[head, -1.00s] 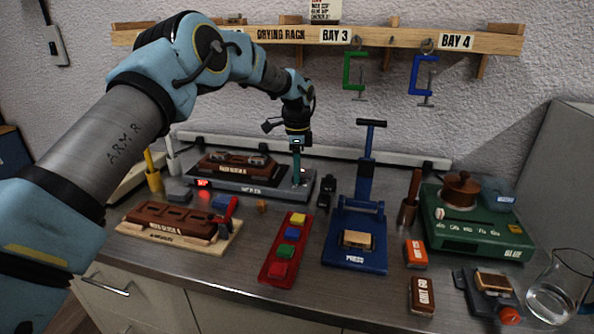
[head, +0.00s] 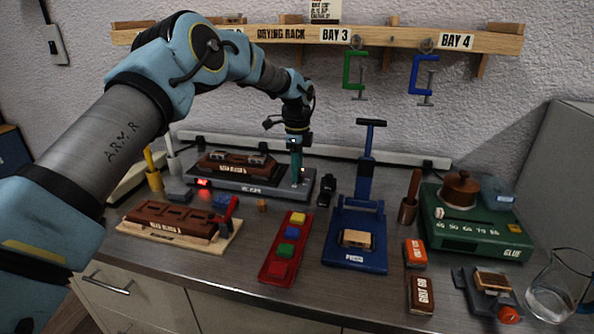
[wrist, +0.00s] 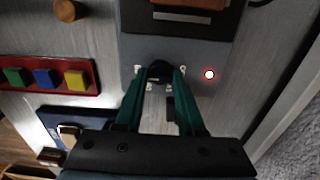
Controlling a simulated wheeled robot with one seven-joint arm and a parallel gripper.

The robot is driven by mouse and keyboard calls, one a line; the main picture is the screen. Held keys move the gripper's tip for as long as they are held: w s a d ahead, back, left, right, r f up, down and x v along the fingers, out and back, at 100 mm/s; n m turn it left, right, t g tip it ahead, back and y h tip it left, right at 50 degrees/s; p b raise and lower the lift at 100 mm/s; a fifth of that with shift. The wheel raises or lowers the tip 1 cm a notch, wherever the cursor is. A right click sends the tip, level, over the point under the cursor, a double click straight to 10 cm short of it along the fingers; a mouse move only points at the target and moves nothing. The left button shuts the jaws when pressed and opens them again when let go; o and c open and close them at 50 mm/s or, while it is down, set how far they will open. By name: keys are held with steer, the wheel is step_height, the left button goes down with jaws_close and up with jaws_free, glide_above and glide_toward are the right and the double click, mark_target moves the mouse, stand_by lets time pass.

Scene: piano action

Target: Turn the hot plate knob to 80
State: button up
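The hot plate (head: 229,186) is a low grey box at the back, with a brown block on top and small lettering on its front that I cannot read. It also shows in the wrist view (wrist: 195,50). Its black round knob (wrist: 160,70) is in the wrist view, with small white marks around it. My gripper (head: 297,182) points down over the right end of the hot plate. The knob's pointer and setting are hidden.
A red tray of coloured buttons (head: 284,258) and a blue press (head: 352,250) stand in front. A green glue unit (head: 465,236) with a numbered scale is at the right. A small black object (head: 325,195) stands near my gripper.

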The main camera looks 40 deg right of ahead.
steer(key=o, duration=0.5)
steer(key=shift+c, duration=0.2)
step_height(320, 180, up, 11)
steer(key=b, duration=0.2)
steer(key=shift+b, duration=0.4)
steer(key=shift+w+a+f, duration=0.1)
steer(key=w+a+n, duration=0.4)
steer(key=a, duration=0.6)
steer(key=w+a+n, duration=0.3)
steer(key=a+n, duration=0.2)
steer(key=a, duration=0.4)
steer(key=w+a+n, duration=0.4)
steer(key=a, duration=0.6)
steer(key=s+a+f+n, duration=0.2)
steer(key=s+a+n, duration=0.2)
steer(key=a, duration=0.6)
steer(key=s+a+f+n+t, duration=0.1)
steer(key=s+a+n, duration=0.4)
steer(key=a, duration=0.5)
steer(key=s+a+f+n, duration=0.2)
steer(key=s+a+n, duration=0.2)
steer(key=a, duration=0.6)
steer(key=n, duration=0.2)
steer(key=shift+s+f+n+t, duration=0.3)
steer(key=shift+s+f, duration=0.05)
steer(key=shift+s, duration=0.05)
